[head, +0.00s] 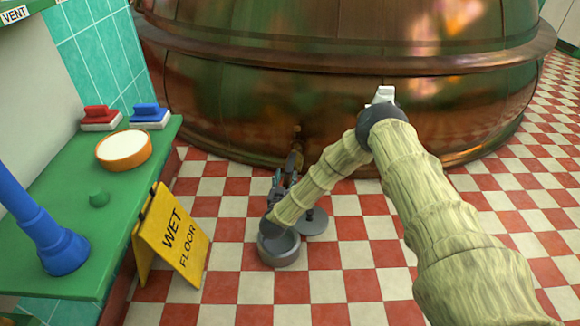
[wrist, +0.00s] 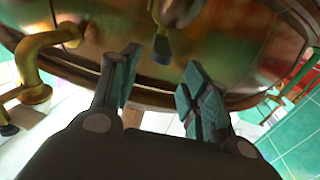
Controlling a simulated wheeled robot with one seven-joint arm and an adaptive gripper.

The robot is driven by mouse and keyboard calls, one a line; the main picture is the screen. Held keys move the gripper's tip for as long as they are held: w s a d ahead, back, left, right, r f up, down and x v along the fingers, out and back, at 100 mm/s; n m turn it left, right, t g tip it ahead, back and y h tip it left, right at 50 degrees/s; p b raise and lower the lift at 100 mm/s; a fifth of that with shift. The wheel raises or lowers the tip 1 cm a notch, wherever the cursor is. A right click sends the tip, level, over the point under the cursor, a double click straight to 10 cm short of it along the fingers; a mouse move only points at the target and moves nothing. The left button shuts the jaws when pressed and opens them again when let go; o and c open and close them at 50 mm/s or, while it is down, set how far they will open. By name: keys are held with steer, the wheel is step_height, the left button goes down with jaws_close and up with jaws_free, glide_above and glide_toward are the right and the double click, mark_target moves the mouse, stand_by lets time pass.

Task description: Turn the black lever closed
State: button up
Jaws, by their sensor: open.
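The black lever (wrist: 162,49) hangs below a brass valve (wrist: 178,10) near the top middle of the wrist view. Its dark end lies in line with the gap between my fingertips, and I see no contact. My gripper (wrist: 162,66) is open, with teal-padded fingers either side of that gap, and nothing is held. In the head view, my gripper (head: 284,181) is low in front of the kettle, beside the small brass valve (head: 297,136). There the lever is hard to tell apart from the dark fingers.
The large copper kettle (head: 240,110) fills the back. Brass pipework (wrist: 30,62) stands left in the wrist view. A yellow wet floor sign (head: 176,238) and a green counter (head: 60,200) are to the left.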

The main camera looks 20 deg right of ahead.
mark_target(290, 165)
steer(key=b+x, duration=0.3)
steer(key=x, duration=0.5)
steer(key=shift+w+d, duration=0.15)
steer(key=shift+w, duration=0.05)
jaws_close()
